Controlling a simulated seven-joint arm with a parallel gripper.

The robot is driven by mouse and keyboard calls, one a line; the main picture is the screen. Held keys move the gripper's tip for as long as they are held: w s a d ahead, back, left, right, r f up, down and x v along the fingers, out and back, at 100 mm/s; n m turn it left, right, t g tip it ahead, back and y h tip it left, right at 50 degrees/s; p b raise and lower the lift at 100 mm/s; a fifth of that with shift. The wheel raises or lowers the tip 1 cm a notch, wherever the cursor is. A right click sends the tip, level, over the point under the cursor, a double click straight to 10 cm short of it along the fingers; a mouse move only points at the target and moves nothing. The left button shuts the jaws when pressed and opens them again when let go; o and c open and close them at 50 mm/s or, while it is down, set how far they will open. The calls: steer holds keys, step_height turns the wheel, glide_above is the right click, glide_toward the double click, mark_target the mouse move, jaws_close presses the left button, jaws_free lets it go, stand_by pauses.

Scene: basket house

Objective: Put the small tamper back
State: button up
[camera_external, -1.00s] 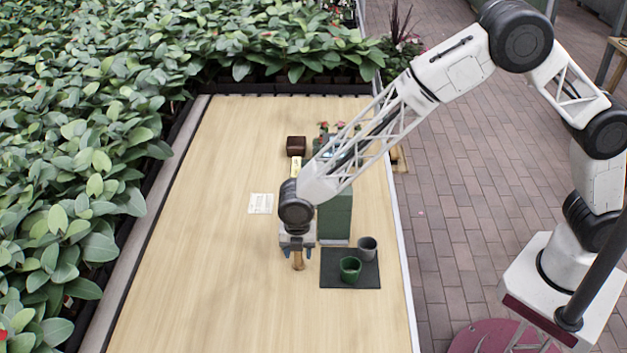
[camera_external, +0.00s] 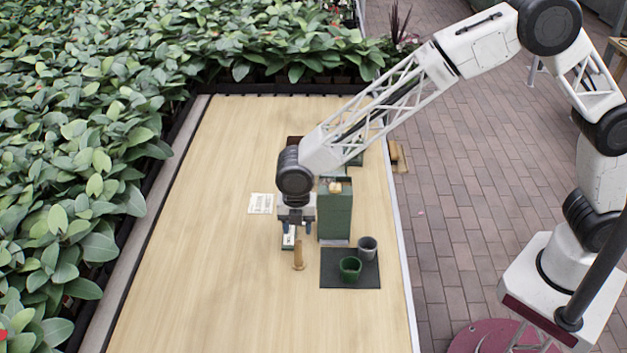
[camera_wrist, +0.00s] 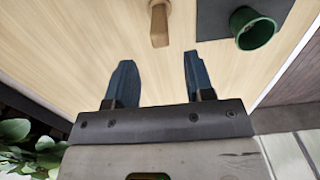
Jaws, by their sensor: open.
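A small light-brown wooden piece, which looks like the small tamper (camera_external: 298,255), stands on the table left of the dark mat. It also shows at the top of the wrist view (camera_wrist: 160,26), beyond my fingertips and apart from them. My gripper (camera_external: 298,229) is just behind and above it in the external view. In the wrist view, the two blue fingers of my gripper (camera_wrist: 158,60) are spread with nothing between them.
A tall green box (camera_external: 335,215) stands close right of my gripper. A white card (camera_external: 261,203) lies to the left. The table's left and front are clear.

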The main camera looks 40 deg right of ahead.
steer(key=shift+r, duration=1.4)
steer(key=shift+w+d+r, duration=0.1)
steer(key=shift+d+r, duration=0.1)
steer(key=shift+d, duration=0.1)
steer(key=d+r+m, duration=0.5)
steer(key=d+r, duration=0.2)
steer(key=d, duration=0.6)
steer(key=d+r+m, duration=0.4)
steer(key=d+r, duration=0.4)
steer(key=d, duration=0.6)
steer(key=s+d+r+m+t, duration=0.1)
steer(key=s+d+r+m, duration=0.25)
steer(key=d, duration=0.45)
steer(key=s+d+r+m+t, duration=0.1)
steer(key=s+d+r+m, duration=0.2)
steer(key=d, duration=0.5)
steer(key=s+d+f+m, duration=0.2)
steer(key=s+d+m, duration=0.9)
steer(key=s+d, duration=0.7)
steer(key=s, duration=0.4)
steer(key=shift+s+d+m+t, duration=0.15)
steer(key=shift+d+m+t, duration=0.15)
steer(key=shift+m, duration=0.05)
